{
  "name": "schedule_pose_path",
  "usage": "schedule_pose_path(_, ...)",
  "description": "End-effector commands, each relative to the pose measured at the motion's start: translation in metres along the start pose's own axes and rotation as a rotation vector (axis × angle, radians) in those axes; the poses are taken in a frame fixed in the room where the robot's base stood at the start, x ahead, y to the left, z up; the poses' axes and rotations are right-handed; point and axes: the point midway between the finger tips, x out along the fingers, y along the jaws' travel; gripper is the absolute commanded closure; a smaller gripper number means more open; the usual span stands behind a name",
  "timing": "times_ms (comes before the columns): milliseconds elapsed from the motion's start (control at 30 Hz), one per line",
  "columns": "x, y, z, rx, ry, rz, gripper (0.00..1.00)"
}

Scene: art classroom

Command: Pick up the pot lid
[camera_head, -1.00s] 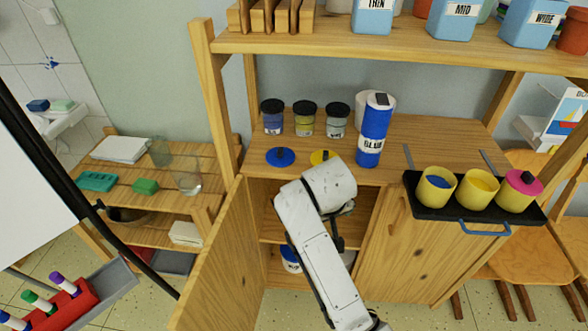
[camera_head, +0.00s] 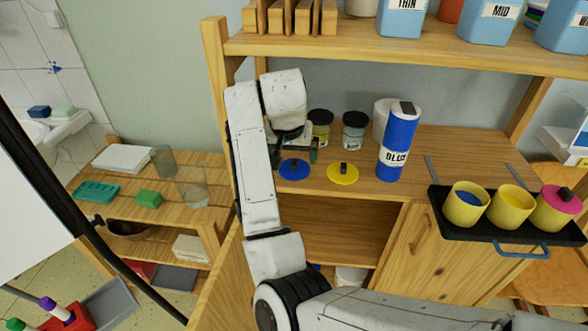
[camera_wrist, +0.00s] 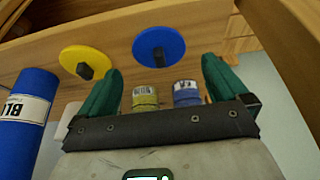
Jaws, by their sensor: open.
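Two flat pot lids with dark knobs lie on the wooden counter: a blue lid (camera_head: 295,170) and a yellow lid (camera_head: 342,174) to its right. A pink lid (camera_head: 561,197) sits on the rightmost yellow pot (camera_head: 555,212). My gripper (camera_head: 292,156) is above the counter at the blue lid, partly hidden by my arm. In the wrist view the green fingers of my gripper (camera_wrist: 160,68) are open and empty, with the blue lid (camera_wrist: 158,47) ahead between the tips and the yellow lid (camera_wrist: 88,61) left of it. Neither lid is held.
Jars (camera_head: 354,131) stand behind the lids, and a blue bottle labelled BLUE (camera_head: 398,143) stands right of the yellow lid. A black tray (camera_head: 478,232) holds the yellow pots. An upper shelf (camera_head: 400,43) overhangs the counter. An open cabinet door (camera_head: 228,285) stands below left.

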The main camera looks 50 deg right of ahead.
Motion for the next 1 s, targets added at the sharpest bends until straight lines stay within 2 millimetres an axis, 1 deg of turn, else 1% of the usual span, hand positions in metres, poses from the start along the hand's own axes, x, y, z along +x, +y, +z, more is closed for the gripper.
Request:
schedule_pose_path(33,0.005,0.000,0.000,0.000,0.000,0.000,0.00)
schedule_pose_path(167,0.013,0.001,0.000,0.001,0.000,0.000,0.00)
schedule_pose_path(267,0.023,0.002,-0.001,0.001,-0.001,0.001,0.00)
schedule_pose_path(400,0.044,0.003,-0.002,0.000,-0.001,0.001,0.00)
schedule_pose_path(500,0.056,0.003,-0.002,-0.001,0.000,0.000,0.00)
schedule_pose_path(633,0.063,0.002,-0.002,-0.001,0.001,-0.001,0.00)
schedule_pose_path(833,0.063,0.002,-0.002,0.000,0.002,-0.001,0.00)
schedule_pose_path(867,0.063,0.002,-0.002,0.000,0.002,-0.001,0.02)
schedule_pose_path(1000,0.063,0.002,-0.002,0.000,0.002,-0.001,0.15)
